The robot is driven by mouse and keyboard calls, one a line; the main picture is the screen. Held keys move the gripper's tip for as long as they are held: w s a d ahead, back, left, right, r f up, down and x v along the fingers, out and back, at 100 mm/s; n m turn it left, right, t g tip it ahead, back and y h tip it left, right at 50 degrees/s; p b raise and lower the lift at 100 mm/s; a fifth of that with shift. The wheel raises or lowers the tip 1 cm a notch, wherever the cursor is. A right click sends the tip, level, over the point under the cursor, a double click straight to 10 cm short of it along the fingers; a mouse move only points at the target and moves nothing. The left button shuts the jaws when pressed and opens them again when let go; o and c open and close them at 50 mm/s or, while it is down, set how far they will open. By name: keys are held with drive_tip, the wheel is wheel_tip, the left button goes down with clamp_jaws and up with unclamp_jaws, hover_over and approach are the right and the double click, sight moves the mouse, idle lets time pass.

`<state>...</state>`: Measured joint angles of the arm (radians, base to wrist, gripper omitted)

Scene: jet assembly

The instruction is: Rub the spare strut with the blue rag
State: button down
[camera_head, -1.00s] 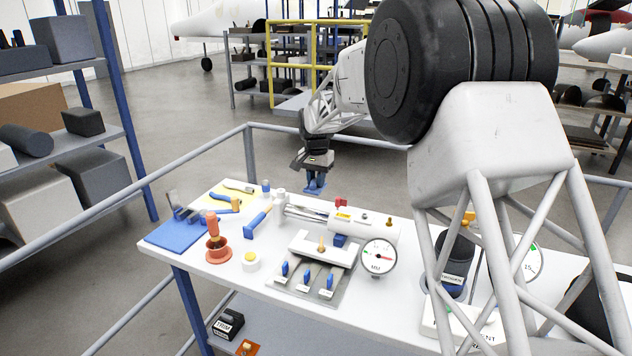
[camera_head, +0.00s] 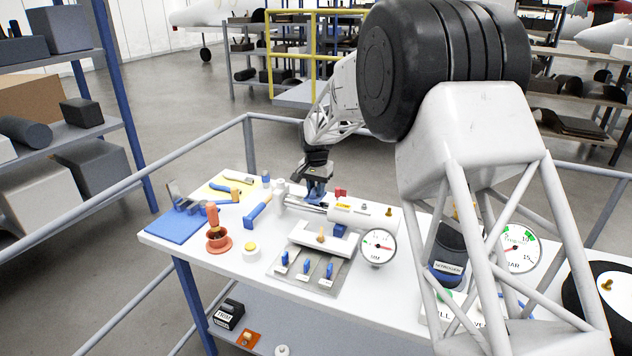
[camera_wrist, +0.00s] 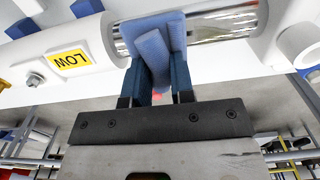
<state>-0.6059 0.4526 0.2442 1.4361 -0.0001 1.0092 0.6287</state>
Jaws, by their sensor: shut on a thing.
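The spare strut lies along the back of the bench, with a white cylinder body (camera_head: 362,216) and a shiny chrome rod (camera_head: 305,208). My gripper (camera_head: 316,186) is shut on the blue rag (camera_wrist: 153,42), just above the rod. The rag lies across the rod close to the white body and appears to touch it. The rag hides part of the rod.
A blue mat (camera_head: 176,226), an orange-handled tool in a red cup (camera_head: 217,243) and a yellow-topped white jar (camera_head: 251,252) are at the left. A grey plate with blue levers (camera_head: 308,268) and a gauge (camera_head: 378,247) stand in front of the strut. Rails edge the bench.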

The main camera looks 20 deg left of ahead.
drive_tip(key=shift+a+f, duration=0.55)
drive_tip(key=shift+f, duration=0.2)
drive_tip(key=shift+a+r, duration=0.1)
drive_tip(key=shift+a, duration=2.25)
drive_tip(key=shift+d, duration=2.9)
drive_tip(key=shift+a+r, duration=0.1)
drive_tip(key=shift+a, duration=2.3)
drive_tip(key=shift+a+r, duration=0.15)
drive_tip(key=shift+a, duration=0.35)
drive_tip(key=shift+d+f, duration=0.25)
drive_tip(key=shift+d, duration=2.6)
drive_tip(key=shift+a, duration=2.9)
drive_tip(key=shift+d+f, duration=0.1)
drive_tip(key=shift+d, duration=2.7)
drive_tip(key=shift+d+r, duration=0.2)
drive_tip(key=shift+r, duration=4)
